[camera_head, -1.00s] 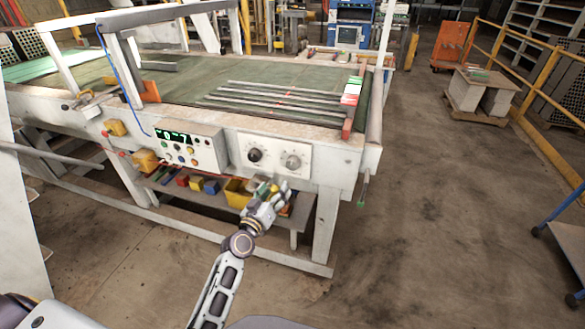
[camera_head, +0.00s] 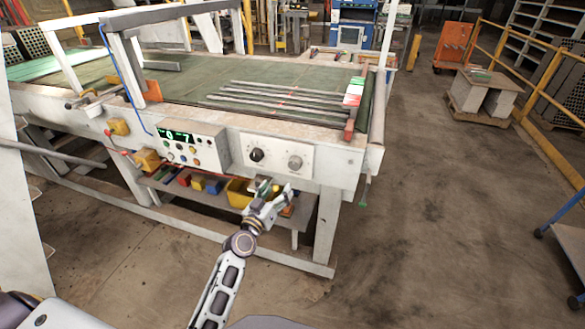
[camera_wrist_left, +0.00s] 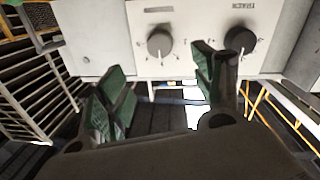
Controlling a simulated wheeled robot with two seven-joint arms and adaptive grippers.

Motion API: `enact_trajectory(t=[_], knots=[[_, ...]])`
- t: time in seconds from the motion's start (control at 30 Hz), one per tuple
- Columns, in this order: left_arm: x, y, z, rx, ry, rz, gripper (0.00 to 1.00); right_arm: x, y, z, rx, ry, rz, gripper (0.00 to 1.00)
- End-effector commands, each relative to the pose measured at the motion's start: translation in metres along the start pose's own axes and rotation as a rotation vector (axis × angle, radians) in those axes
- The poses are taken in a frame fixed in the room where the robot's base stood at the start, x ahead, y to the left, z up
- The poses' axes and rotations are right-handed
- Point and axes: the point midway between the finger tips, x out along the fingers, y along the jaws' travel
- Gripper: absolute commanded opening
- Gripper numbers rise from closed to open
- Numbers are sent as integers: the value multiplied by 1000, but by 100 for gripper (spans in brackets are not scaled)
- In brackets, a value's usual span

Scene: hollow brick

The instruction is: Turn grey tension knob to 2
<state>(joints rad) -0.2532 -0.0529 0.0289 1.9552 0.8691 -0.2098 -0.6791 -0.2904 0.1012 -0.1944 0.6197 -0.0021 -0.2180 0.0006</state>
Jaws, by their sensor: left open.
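The grey knob (camera_head: 295,162) is on a white panel (camera_head: 275,150) at the front of the long machine, right of a black knob (camera_head: 257,155). The wrist view shows two knobs with pale pointer marks: a lighter one (camera_wrist_left: 160,42) that looks like the grey knob, and a darker one (camera_wrist_left: 240,40). Their scale numbers are too small to read. My left gripper (camera_head: 274,189) is open and empty below the panel, apart from both knobs. Its green-padded fingers (camera_wrist_left: 158,85) are spread in the wrist view. My right gripper is not in view.
A control box (camera_head: 182,146) with a green display and buttons sits left of the knob panel. Yellow and blue bins stand on the shelf under the machine, behind my left gripper. Open floor (camera_head: 430,220) lies to the right.

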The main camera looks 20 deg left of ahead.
Motion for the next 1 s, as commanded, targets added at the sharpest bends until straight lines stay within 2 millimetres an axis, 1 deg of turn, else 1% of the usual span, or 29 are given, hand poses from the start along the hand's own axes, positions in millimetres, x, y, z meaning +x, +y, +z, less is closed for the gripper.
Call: enact_trajectory(t=[0.27,1.0], knots=[[12,0,0,0,0,0,67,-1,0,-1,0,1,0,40],[69,0,0,-1,1,-1,67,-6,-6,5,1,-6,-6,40]])
